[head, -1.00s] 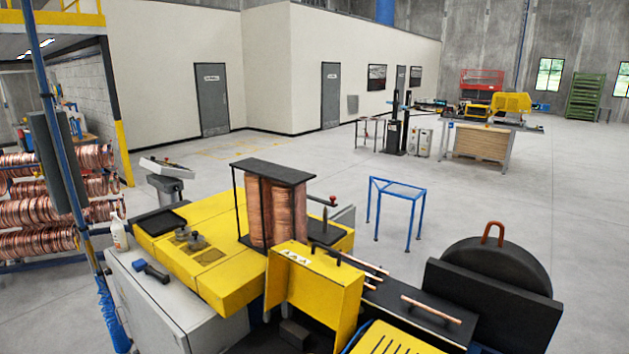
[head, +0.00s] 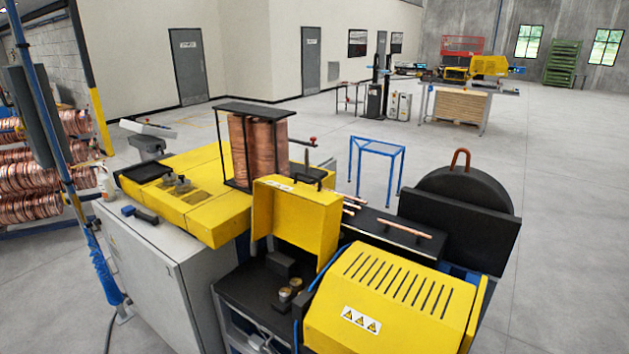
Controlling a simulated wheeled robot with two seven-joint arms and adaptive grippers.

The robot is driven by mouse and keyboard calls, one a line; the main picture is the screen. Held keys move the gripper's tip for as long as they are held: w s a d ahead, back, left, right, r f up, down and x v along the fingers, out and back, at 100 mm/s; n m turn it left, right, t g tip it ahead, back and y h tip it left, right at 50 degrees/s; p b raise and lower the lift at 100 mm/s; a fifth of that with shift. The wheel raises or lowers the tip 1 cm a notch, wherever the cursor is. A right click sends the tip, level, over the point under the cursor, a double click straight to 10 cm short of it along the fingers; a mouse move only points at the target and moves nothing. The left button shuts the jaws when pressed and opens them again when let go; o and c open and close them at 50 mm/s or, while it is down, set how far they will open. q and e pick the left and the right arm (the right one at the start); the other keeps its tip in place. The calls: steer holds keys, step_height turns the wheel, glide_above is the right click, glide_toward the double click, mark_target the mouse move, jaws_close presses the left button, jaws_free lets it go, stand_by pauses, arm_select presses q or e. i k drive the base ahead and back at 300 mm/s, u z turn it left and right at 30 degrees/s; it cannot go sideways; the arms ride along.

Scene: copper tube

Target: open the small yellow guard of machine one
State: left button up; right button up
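The machine in front of me carries two yellow covers. The smaller one (head: 297,222) is an upright box-like guard with small warning labels on its top edge, standing in the middle of the machine. Dark parts and small brass-coloured pieces (head: 287,291) show below and in front of it. The bigger cover (head: 390,295) has black slots and warning triangles, and lies at the bottom right, sloping toward me. I cannot tell whether the smaller guard is fully shut or partly raised. Neither of my grippers is in view.
Copper coils (head: 255,150) stand in a black frame on the yellow bed (head: 185,200). A grey cabinet (head: 150,270) is at the front left, with a blue post (head: 75,200) beside it. Copper tubes lie on a black rail (head: 385,230). A blue stand (head: 378,150) has open floor around it.

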mark_target(308, 218)
steer(key=u, duration=1.35)
steer(key=i, duration=1.5)
steer(key=z, duration=0.4)
